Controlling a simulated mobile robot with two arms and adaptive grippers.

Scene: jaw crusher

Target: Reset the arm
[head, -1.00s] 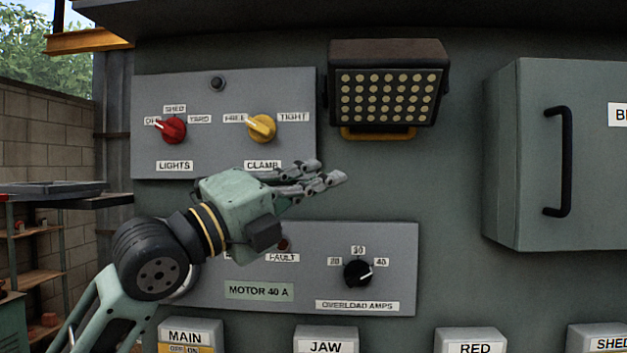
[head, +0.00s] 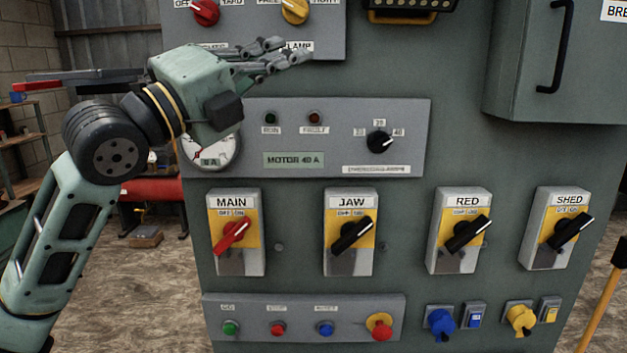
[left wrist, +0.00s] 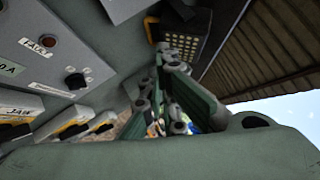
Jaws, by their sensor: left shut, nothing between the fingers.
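My left arm comes in from the left in the head view. Its gripper (head: 290,55) points right, in front of the cabinet between the upper switch panel (head: 270,32) and the motor panel (head: 345,115). The gripper is shut and empty, and its fingers appear apart from any knob. It covers part of the clamp label under the yellow knob (head: 295,11). In the left wrist view the fingers (left wrist: 165,95) lie close together, with the lamp (left wrist: 190,38) beyond. My right gripper is not in view.
Below are the main (head: 232,235), jaw (head: 352,235), red (head: 466,235) and shed (head: 565,232) switches. A button strip (head: 252,328) and blue (head: 440,323) and yellow (head: 520,318) plugs sit lower. A grey box (head: 535,60) with a handle juts out at upper right. Shelves (head: 22,140) stand left.

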